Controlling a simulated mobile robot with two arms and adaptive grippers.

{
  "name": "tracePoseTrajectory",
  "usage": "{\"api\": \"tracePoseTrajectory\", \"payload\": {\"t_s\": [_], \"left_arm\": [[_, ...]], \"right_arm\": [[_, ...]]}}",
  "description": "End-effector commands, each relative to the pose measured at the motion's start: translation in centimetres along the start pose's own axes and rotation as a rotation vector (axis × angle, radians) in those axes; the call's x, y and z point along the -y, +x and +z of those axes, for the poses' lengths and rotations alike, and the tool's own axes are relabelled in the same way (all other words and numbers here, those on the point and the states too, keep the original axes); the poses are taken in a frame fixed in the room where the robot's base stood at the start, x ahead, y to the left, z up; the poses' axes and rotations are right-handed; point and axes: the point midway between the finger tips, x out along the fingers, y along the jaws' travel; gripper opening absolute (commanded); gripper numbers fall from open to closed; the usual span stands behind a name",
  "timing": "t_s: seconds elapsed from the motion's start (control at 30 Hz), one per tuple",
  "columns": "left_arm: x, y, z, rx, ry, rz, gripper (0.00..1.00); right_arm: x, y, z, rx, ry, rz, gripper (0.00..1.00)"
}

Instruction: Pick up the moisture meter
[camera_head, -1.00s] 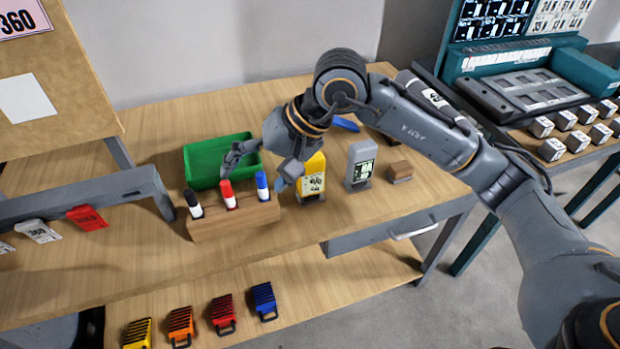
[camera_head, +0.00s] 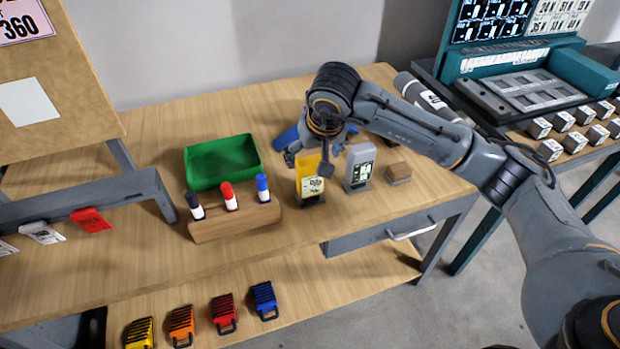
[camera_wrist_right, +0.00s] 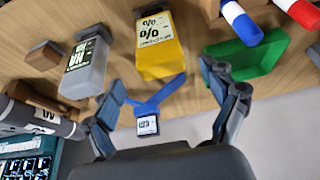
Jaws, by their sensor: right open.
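The moisture meter appears to be the yellow device with a percent-sign display (camera_head: 310,188), standing in a dark base on the wooden bench. It also shows in the right wrist view (camera_wrist_right: 162,52), top centre, ahead of the fingers. My right gripper (camera_head: 308,163) is over and just behind its top, covering part of its upper end. In the wrist view my right gripper (camera_wrist_right: 168,95) is open and empty, with one finger to each side of the yellow device's line. I cannot tell whether a finger touches it. My left gripper is not in view.
A grey device (camera_head: 359,168) stands close to the right, with a small brown block (camera_head: 398,173) beyond. A wooden marker holder (camera_head: 235,222) and green bin (camera_head: 221,161) are left. A blue object (camera_head: 286,138) lies behind. The bench front is clear.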

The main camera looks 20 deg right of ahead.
Motion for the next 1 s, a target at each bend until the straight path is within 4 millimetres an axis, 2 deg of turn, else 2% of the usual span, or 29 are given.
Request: {"api": "tracePoseTrajectory", "payload": {"t_s": [0.17,0.3,0.6,1.0], "left_arm": [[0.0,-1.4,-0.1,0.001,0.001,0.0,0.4],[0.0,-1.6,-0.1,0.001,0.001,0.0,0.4],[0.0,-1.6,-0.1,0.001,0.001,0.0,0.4],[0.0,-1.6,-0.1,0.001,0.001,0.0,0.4]], "right_arm": [[0.1,2.4,-0.3,0.007,0.003,0.0,0.85],[0.1,4.2,-0.3,0.003,0.002,-0.001,0.85],[0.1,4.8,-0.3,0.001,0.001,0.0,0.85],[0.1,4.8,-0.3,0.001,0.001,0.0,0.03]]}}
